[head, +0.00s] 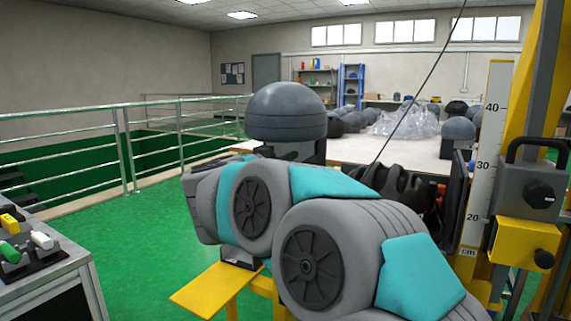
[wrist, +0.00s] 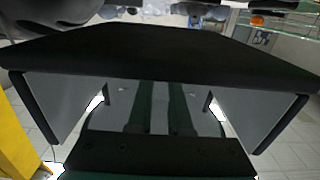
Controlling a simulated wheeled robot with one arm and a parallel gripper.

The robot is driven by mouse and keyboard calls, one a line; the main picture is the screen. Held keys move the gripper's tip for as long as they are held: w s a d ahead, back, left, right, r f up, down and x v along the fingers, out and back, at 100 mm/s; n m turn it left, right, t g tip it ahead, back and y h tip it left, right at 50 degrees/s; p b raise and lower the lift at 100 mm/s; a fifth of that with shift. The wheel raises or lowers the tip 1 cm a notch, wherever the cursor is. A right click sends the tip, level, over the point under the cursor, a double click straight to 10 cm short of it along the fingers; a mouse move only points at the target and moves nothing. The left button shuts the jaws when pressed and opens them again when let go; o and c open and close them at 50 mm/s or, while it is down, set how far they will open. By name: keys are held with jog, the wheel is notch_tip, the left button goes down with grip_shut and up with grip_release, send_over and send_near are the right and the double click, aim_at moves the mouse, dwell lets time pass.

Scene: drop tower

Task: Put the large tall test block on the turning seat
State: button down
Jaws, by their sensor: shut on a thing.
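A wide dark face (wrist: 160,58), apparently part of the held block, fills the upper wrist view. My gripper (wrist: 158,110) is shut on it, with a grey finger at each side. I cannot tell whether this is the turning seat.
A white table (head: 345,150) behind carries several grey domes and clear plastic wrap. The yellow drop tower with its scale (head: 484,150) and clamp box (head: 530,195) stands close on the right. A bench (head: 45,275) is at left. Green floor (head: 155,245) is clear towards the railing.

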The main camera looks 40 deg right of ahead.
jog(key=w+d, duration=0.2)
jog(key=w, duration=0.1)
jog(key=w+d, duration=0.2)
jog(key=w, duration=0.2)
jog(key=w+d+f, duration=0.1)
jog(key=w+d, duration=0.1)
jog(key=w, duration=0.1)
jog(key=shift+w+d, duration=0.25)
jog(key=shift+d, duration=0.15)
jog(key=shift+f+b, duration=0.3)
jog(key=shift+f, duration=1.45)
jog(key=shift+f, duration=0.1)
jog(key=c, duration=0.8)
grip_release()
jog(key=shift+f, duration=0.2)
jog(key=shift+c, duration=0.2)
jog(key=shift+a+r, duration=0.15)
jog(key=shift+r, duration=0.05)
jog(key=v, duration=1.1)
jog(key=shift+s+a, duration=0.15)
jog(key=shift+a, duration=0.25)
jog(key=shift+a, duration=0.1)
